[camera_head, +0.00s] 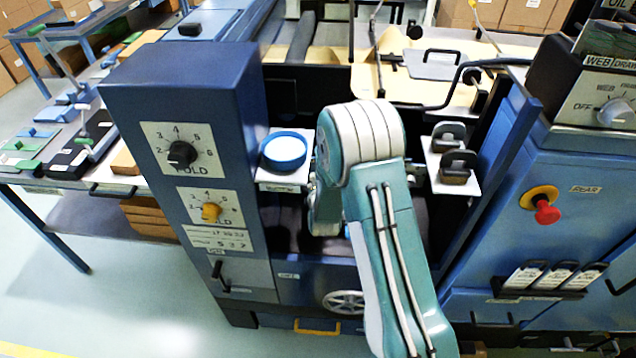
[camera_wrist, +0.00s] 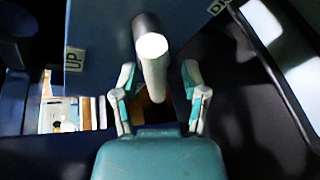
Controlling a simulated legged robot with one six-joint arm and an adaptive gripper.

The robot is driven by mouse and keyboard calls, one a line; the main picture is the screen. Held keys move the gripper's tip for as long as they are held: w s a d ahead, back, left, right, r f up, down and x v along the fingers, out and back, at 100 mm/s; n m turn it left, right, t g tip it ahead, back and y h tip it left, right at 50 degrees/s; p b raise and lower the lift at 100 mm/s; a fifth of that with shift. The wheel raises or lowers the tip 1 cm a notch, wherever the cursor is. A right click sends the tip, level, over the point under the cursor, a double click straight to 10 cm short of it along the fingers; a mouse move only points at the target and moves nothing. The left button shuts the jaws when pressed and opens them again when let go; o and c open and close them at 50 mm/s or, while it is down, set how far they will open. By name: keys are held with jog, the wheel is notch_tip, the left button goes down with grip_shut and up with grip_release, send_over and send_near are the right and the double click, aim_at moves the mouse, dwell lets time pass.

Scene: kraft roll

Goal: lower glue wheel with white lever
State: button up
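In the wrist view a round lever with a bright white end (camera_wrist: 151,47) points towards the camera, its grey shaft running up and away. My gripper (camera_wrist: 160,68) is open, with one finger on each side of the lever. Gaps show between the lever and both fingers. An "UP" label (camera_wrist: 75,60) is on the blue panel to the left, and a partly cut-off label (camera_wrist: 218,6) is at upper right. In the head view my arm covers the lever and my gripper. I cannot make out the glue wheel in either view.
A blue cabinet with dials (camera_head: 182,154) stands left of my arm. A blue round dish (camera_head: 284,151) sits on a small shelf beside it. At right are a bracket with dark clamps (camera_head: 457,165) and a red stop button (camera_head: 546,211). A spoked handwheel (camera_head: 345,302) is low in front.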

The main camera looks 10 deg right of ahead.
jog(key=shift+r, duration=0.15)
jog(key=shift+s+r, duration=0.1)
jog(key=shift+s, duration=0.1)
jog(key=v, duration=1.1)
jog(key=shift+s, duration=0.2)
jog(key=shift+a, duration=0.1)
jog(key=shift+s, duration=0.15)
